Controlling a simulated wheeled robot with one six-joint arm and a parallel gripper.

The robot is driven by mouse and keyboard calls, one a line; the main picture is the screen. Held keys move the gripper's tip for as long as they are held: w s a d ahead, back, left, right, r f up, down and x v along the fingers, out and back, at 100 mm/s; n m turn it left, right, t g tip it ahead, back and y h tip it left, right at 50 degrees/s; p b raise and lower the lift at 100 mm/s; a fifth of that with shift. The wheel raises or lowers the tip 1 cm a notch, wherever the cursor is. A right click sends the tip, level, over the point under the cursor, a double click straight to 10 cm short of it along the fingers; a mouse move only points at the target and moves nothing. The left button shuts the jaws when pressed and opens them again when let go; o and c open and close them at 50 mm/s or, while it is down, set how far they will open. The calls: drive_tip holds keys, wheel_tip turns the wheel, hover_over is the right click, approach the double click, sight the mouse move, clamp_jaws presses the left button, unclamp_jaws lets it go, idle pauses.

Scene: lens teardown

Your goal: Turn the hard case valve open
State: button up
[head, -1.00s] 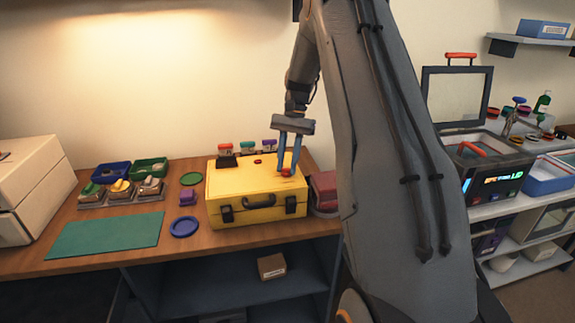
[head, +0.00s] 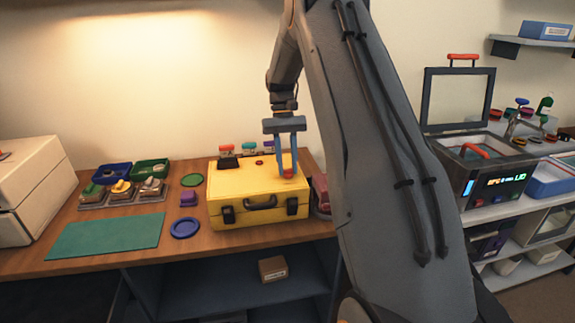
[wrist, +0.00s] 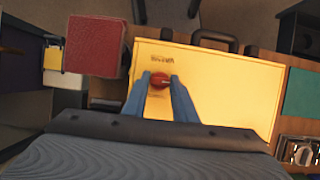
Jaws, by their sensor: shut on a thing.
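The yellow hard case (head: 236,188) lies closed on the wooden bench, with its black handle and two latches facing front. A red valve knob (head: 288,171) sits on the right part of its lid. In the wrist view the knob (wrist: 159,80) shows between my fingertips, near the printed lettering on the yellow lid (wrist: 225,88). My gripper (head: 287,172) points down from above and its blue fingers are shut on the knob. The knob's sides are partly hidden by the fingers.
A dark red box (wrist: 95,46) stands close beside the case. A green mat (head: 105,236), a blue ring (head: 185,227) and small trays of parts lie left of the case. Several small coloured-top items stand behind it.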

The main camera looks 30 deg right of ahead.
idle(0.4)
drive_tip(key=o, duration=1)
drive_tip(key=shift+o, duration=0.2)
drive_tip(key=b+v, duration=0.2)
drive_tip(key=v, duration=0.4)
drive_tip(key=shift+w+r, duration=0.15)
drive_tip(key=shift+w, duration=0.05)
drive_tip(key=shift+b+v, duration=0.3)
drive_tip(key=shift+v, duration=0.45)
drive_tip(key=shift+s+a, duration=0.1)
drive_tip(key=shift+s, duration=0.05)
